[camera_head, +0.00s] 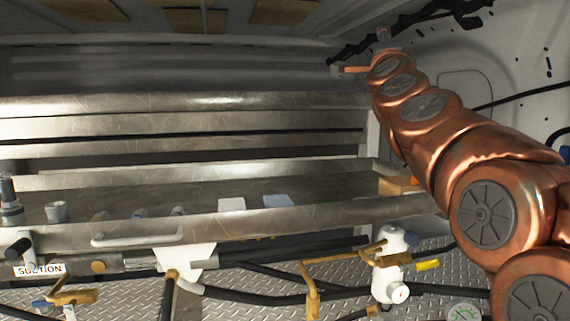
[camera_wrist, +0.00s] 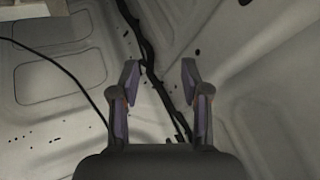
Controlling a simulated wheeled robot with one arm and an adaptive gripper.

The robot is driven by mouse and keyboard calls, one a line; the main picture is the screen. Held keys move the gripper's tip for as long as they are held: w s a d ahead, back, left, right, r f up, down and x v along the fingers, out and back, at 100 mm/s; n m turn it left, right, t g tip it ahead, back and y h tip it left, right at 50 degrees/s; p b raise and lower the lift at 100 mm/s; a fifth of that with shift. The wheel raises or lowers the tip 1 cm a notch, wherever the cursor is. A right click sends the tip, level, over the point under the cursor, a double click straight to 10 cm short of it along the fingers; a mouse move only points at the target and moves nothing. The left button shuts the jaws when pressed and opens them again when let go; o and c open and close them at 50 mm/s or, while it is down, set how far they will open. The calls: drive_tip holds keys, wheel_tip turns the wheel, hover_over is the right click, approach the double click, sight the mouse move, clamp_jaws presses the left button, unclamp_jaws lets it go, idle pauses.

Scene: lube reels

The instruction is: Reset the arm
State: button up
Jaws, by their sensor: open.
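My copper-coloured arm reaches from the lower right up toward the back wall in the head view. My gripper (camera_wrist: 160,78) shows in the wrist view with its two fingers spread apart and nothing between them. It faces a pale metal wall panel (camera_wrist: 225,45) with a dark cable behind the fingers. In the head view my gripper (camera_head: 352,69) is small and partly hidden at the end of the arm, above the right end of the metal shelves.
A metal shelf tray (camera_head: 330,217) holds several small items, including a white block (camera_head: 231,204) and a blue-white block (camera_head: 278,200). Below are hoses, brass valves (camera_head: 312,285) and a white filter unit (camera_head: 389,270). A dark cable bundle (camera_head: 410,20) runs along the upper right wall.

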drive_tip(key=s+a+f+n+g+y, duration=0.1)
drive_tip(key=a+f+n+g+y, duration=0.3)
drive_tip(key=f, duration=0.5)
drive_tip(key=a+f+n+g+y, duration=0.2)
drive_tip(key=a+f+n+y, duration=0.3)
drive_tip(key=f, duration=0.4)
drive_tip(key=s+a+f+n+g, duration=0.2)
drive_tip(key=s+f+n+g, duration=0.15)
drive_tip(key=f, duration=0.55)
drive_tip(key=s+a+f+n+g, duration=0.1)
drive_tip(key=s+f+n+g, duration=0.15)
drive_tip(key=s+f, duration=0.45)
drive_tip(key=s+d+f+n+g+h, duration=0.1)
drive_tip(key=s+d+f+g, duration=0.15)
drive_tip(key=s+f, duration=0.6)
drive_tip(key=s+d+f+n+g+h, duration=0.1)
drive_tip(key=s+f+g, duration=0.4)
drive_tip(key=f, duration=0.6)
drive_tip(key=s+d+f+g, duration=0.1)
drive_tip(key=s+d+f, duration=0.1)
drive_tip(key=s, duration=0.5)
drive_tip(key=s+d+f+n+g+h, duration=0.1)
drive_tip(key=s+d+f+g, duration=0.1)
drive_tip(key=s+f, duration=0.2)
drive_tip(key=s+d+f+g+h, duration=0.1)
drive_tip(key=s+d+f+g, duration=0.1)
drive_tip(key=s, duration=0.8)
drive_tip(key=shift+s+f+n, duration=0.15)
drive_tip(key=shift+f+n, duration=0.25)
drive_tip(key=shift+f, duration=0.1)
